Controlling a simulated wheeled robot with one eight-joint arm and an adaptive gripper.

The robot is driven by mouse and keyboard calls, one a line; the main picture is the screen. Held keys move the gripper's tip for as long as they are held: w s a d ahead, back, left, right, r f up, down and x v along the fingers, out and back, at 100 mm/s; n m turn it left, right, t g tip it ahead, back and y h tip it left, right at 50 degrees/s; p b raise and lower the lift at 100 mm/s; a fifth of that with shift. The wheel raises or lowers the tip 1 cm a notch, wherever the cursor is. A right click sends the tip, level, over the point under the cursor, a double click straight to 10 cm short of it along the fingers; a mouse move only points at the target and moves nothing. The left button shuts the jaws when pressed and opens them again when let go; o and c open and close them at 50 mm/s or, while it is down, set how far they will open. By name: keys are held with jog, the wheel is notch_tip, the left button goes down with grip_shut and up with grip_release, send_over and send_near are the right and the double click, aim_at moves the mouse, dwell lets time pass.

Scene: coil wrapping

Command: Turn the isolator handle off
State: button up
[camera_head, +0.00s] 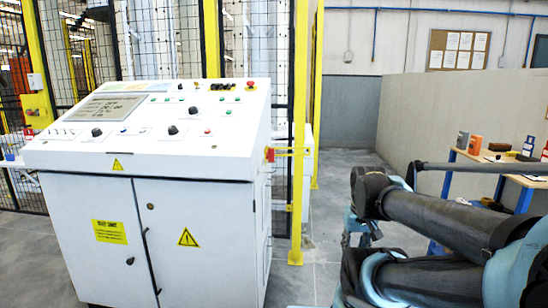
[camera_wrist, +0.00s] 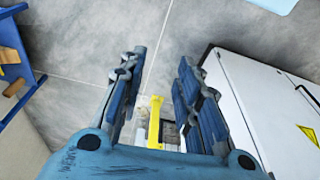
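The control cabinet (camera_head: 150,190) is a white sloped desk with knobs, lamps and buttons. A small red handle with yellow by it, seemingly the isolator handle (camera_head: 270,154), sits on the cabinet's right side, below the desk top, in the head view. I cannot make out its turn position, and I cannot find it in the wrist view. My gripper (camera_wrist: 158,65) is open in the wrist view, its two blue-grey fingers apart with floor between them. The white cabinet front (camera_wrist: 265,100) lies to the right of the fingers. In the head view only my arm shows clearly, right of the cabinet.
A yellow post (camera_head: 299,130) and mesh fence stand behind and right of the cabinet. A table (camera_head: 500,172) with small objects stands at the right by a grey partition (camera_head: 460,110). A yellow piece (camera_wrist: 155,122) shows between the finger bases. Grey floor (camera_head: 315,245) lies between cabinet and arm.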

jog(key=w+a+r+m+y, duration=0.3)
jog(key=w+a+r+m, duration=0.15)
jog(key=w, duration=0.45)
jog(key=w+a+r+m+g+y, duration=0.1)
jog(key=w+a+r+m+y, duration=0.25)
jog(key=w+r, duration=0.35)
jog(key=w+a+r+m+y, duration=0.3)
jog(key=w+a+r, duration=0.15)
jog(key=w, duration=0.55)
jog(key=m+y, duration=0.8)
jog(key=y, duration=0.1)
send_near(270, 156)
jog(key=w+a+r, duration=0.1)
jog(key=a, duration=0.6)
jog(key=shift+a+g, duration=0.3)
jog(key=shift+w+r+h, duration=0.15)
jog(key=shift+h, duration=0.1)
grip_shut()
